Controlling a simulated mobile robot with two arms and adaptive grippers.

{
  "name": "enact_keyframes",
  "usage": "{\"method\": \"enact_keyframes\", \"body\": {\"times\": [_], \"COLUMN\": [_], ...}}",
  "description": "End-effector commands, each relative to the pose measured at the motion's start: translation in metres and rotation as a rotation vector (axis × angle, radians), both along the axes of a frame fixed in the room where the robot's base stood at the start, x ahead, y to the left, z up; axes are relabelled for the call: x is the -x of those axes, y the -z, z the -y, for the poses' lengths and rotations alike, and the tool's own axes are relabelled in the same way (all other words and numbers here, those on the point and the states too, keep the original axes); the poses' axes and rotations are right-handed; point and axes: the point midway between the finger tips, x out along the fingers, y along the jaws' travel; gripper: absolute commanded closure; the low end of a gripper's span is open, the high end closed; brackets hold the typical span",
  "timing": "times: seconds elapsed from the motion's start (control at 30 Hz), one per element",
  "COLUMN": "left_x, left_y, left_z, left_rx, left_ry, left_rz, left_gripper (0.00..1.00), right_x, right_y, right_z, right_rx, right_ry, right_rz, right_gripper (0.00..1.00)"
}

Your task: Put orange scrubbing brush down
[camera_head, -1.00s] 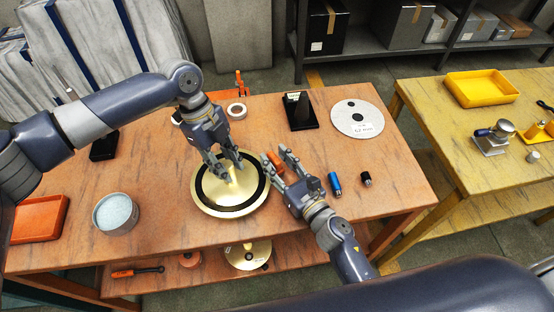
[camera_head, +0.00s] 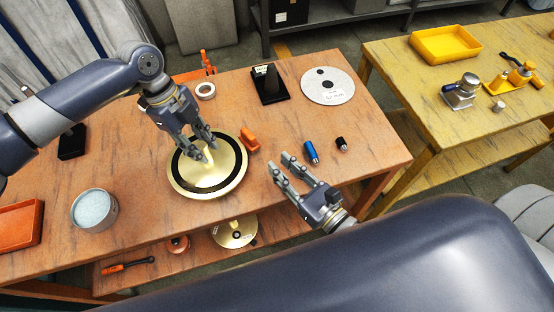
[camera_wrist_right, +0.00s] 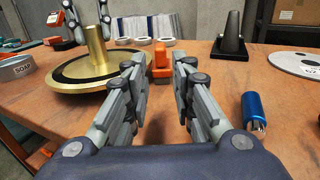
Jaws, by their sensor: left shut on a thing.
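The orange scrubbing brush (camera_head: 250,140) rests on the orange table, beside the right rim of the gold reel (camera_head: 180,186). In the right wrist view the brush (camera_wrist_right: 161,66) stands beyond my fingertips, between them in the picture. My right gripper (camera_head: 278,161) is open and empty, apart from the brush, to its lower right; its spread fingers also show in the right wrist view (camera_wrist_right: 158,68). My left gripper (camera_head: 206,152) is shut on the gold reel at its central hub, which its fingers partly hide. The gold hub (camera_wrist_right: 97,48) shows upright in the right wrist view.
A blue cylinder (camera_head: 311,153) and a small black one (camera_head: 341,144) stand right of the brush. A black stand (camera_head: 269,86), a grey disc (camera_head: 328,86) and a tape roll (camera_head: 205,91) lie behind. A round tin (camera_head: 94,212) is at left.

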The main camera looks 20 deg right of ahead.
Motion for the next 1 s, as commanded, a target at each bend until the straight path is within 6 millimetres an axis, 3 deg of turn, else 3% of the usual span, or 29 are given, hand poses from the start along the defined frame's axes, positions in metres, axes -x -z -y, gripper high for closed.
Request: {"method": "enact_keyframes", "body": {"times": [0.1, 0.23, 0.5, 0.77, 1.0], "left_x": [0.0, 0.0, 0.0, -0.001, -0.001], "left_y": [0.0, 0.0, -0.001, 0.0, -0.001], "left_z": [0.0, 0.0, 0.0, 0.0, 0.0], "left_rx": [0.0, 0.0, 0.001, 0.001, 0.001], "left_ry": [0.0, 0.0, 0.0, -0.001, -0.001], "left_rz": [0.0, 0.0, 0.001, 0.002, 0.002], "left_gripper": [0.96, 0.96, 0.96, 0.96, 0.96], "right_x": [0.018, 0.017, -0.026, -0.045, -0.078], "right_y": [0.009, 0.01, 0.009, 0.009, 0.005], "right_z": [0.007, 0.008, -0.01, -0.019, -0.032], "right_rx": [0.0, 0.0, 0.001, 0.001, 0.001], "right_ry": [-0.002, -0.003, -0.004, -0.003, -0.002], "right_rz": [-0.006, 0.002, 0.003, 0.002, 0.001], "right_gripper": [0.78, 0.78, 0.78, 0.78, 0.78]}}
